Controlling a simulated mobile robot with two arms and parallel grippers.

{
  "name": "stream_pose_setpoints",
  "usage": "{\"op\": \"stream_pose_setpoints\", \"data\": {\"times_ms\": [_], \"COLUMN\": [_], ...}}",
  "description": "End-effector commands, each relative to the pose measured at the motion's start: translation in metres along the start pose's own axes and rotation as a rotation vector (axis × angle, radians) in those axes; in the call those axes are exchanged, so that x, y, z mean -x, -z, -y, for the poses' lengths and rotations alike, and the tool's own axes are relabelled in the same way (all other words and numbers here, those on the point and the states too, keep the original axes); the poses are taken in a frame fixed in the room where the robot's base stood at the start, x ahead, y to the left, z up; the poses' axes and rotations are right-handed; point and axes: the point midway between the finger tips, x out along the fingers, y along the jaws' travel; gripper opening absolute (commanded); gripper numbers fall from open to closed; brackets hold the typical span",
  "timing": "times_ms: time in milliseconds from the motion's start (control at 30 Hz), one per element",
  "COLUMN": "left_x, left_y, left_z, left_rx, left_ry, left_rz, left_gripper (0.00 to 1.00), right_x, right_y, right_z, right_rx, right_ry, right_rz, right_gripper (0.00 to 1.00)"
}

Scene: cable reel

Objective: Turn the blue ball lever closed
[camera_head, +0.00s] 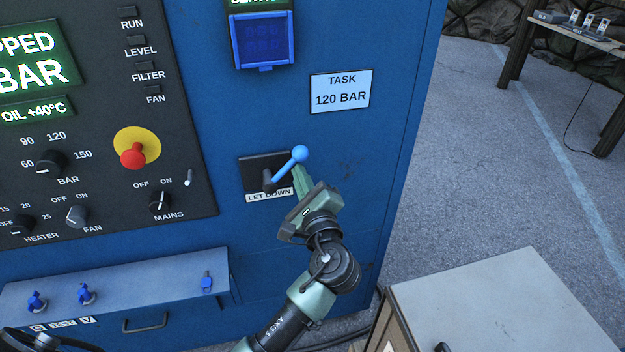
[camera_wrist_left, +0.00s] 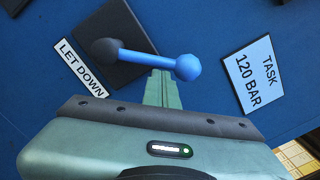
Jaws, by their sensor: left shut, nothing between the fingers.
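The blue ball lever (camera_head: 289,165) sits on a black plate (camera_head: 250,168) on the blue cabinet, above the "LET DOWN" label. It slants up and right from its dark pivot to the ball end. It also shows in the left wrist view (camera_wrist_left: 155,59), with the ball (camera_wrist_left: 187,67) at the right end. My left gripper (camera_head: 297,172) is shut and empty, its fingers just below the ball. In the left wrist view the shut fingers (camera_wrist_left: 162,80) reach up to the lever beside the ball; I cannot tell whether they touch it. My right gripper is not in view.
A "TASK 120 BAR" sign (camera_head: 341,92) is on the cabinet above right of the lever. A black control panel (camera_head: 100,190) with knobs and a red button (camera_head: 133,155) is at left. A pale box top (camera_head: 500,300) stands at lower right. Open floor lies beyond the cabinet.

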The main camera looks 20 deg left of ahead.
Motion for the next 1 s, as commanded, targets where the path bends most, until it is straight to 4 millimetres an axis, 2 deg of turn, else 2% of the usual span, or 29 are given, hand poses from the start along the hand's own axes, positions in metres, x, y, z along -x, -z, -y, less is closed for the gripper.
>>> {"op": "stream_pose_setpoints", "data": {"times_ms": [267, 600, 767, 1000], "left_x": [-0.004, -0.005, -0.005, -0.005], "left_y": [-0.023, -0.045, -0.052, -0.057], "left_z": [0.001, -0.001, -0.003, -0.005], "left_rx": [0.266, 0.548, 0.633, 0.627], "left_ry": [-0.012, -0.027, -0.032, -0.030], "left_rz": [0.002, 0.002, 0.002, 0.000], "left_gripper": [0.00, 0.00, 0.00, 0.00], "right_x": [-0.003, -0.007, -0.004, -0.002], "right_y": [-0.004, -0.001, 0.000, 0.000], "right_z": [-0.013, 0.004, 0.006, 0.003], "right_rx": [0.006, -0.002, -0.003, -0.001], "right_ry": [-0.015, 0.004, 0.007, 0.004], "right_rz": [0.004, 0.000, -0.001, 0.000], "right_gripper": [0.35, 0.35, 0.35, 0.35]}}
